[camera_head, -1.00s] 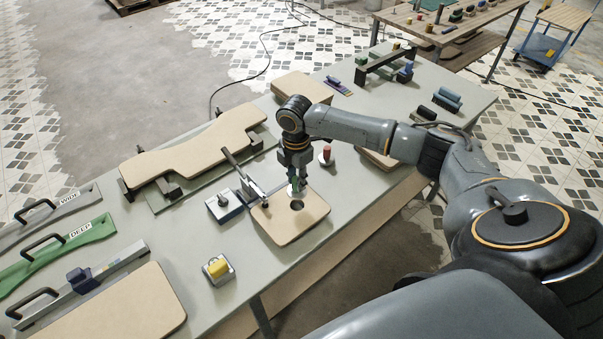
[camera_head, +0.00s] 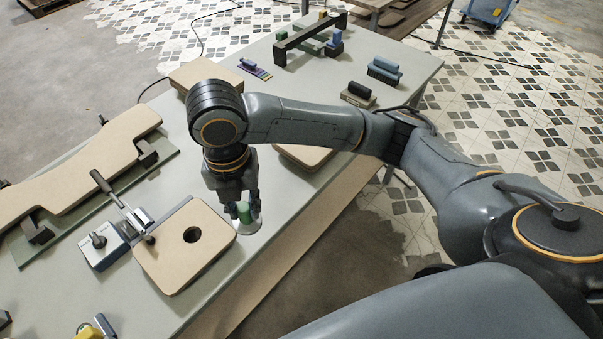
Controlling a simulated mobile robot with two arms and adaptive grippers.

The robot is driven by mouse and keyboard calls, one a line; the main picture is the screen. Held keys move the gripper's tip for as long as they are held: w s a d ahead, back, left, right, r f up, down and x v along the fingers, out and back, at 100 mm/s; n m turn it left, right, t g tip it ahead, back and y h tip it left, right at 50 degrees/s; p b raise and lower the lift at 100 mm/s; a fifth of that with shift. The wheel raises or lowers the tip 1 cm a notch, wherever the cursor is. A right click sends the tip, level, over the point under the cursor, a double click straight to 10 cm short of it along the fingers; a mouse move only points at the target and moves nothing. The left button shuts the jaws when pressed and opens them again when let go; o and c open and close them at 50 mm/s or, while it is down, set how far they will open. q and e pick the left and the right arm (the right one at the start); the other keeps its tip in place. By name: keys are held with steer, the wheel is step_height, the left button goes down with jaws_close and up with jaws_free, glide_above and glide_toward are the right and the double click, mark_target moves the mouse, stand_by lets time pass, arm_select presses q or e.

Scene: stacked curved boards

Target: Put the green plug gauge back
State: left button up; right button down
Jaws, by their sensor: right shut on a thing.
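The gauge is over or on a pale round disc (camera_head: 247,229) on the bench, just right of the board with the hole. I cannot tell whether it touches the disc; its lower end is hard to make out. The tan board (camera_head: 180,262) has an open, empty round hole (camera_head: 192,235) and is held by a toggle clamp (camera_head: 123,210) at its left. My left gripper is not in view.
A long curved board (camera_head: 85,165) lies on supports at the left. Another tan board (camera_head: 200,75) lies behind my arm, and one is partly hidden under it. Brushes (camera_head: 384,70) and a dark bridge-shaped gauge (camera_head: 311,34) stand at the back. The bench's front edge is close to the disc.

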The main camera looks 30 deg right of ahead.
steer(key=shift+s+d, duration=0.15)
steer(key=shift+d, duration=0.05)
steer(key=shift+w+d+f+p, duration=0.2)
steer(key=shift+w+d, duration=0.1)
steer(key=shift+w, duration=0.15)
steer(key=shift+w+d+f+p, duration=0.15)
steer(key=shift+w+d, duration=0.15)
steer(key=shift+w, duration=0.15)
steer(key=w+d+f+p, duration=0.1)
steer(key=w+f, duration=0.2)
steer(key=w+d+f+p, duration=0.2)
steer(key=w+f, duration=0.1)
steer(key=f, duration=0.1)
steer(key=w+d+f+p, duration=0.1)
steer(key=w+d+f, duration=0.1)
steer(key=w+f, duration=0.1)
steer(key=shift+w+d+f, duration=0.25)
steer(key=shift+w+f, duration=0.1)
steer(key=shift+f, duration=0.55)
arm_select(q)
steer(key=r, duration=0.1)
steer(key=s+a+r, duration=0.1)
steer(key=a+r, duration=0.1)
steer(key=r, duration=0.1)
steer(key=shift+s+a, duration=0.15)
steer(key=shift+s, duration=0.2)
arm_select(e)
steer(key=shift+f, duration=0.1)
steer(key=shift+f, duration=0.15)
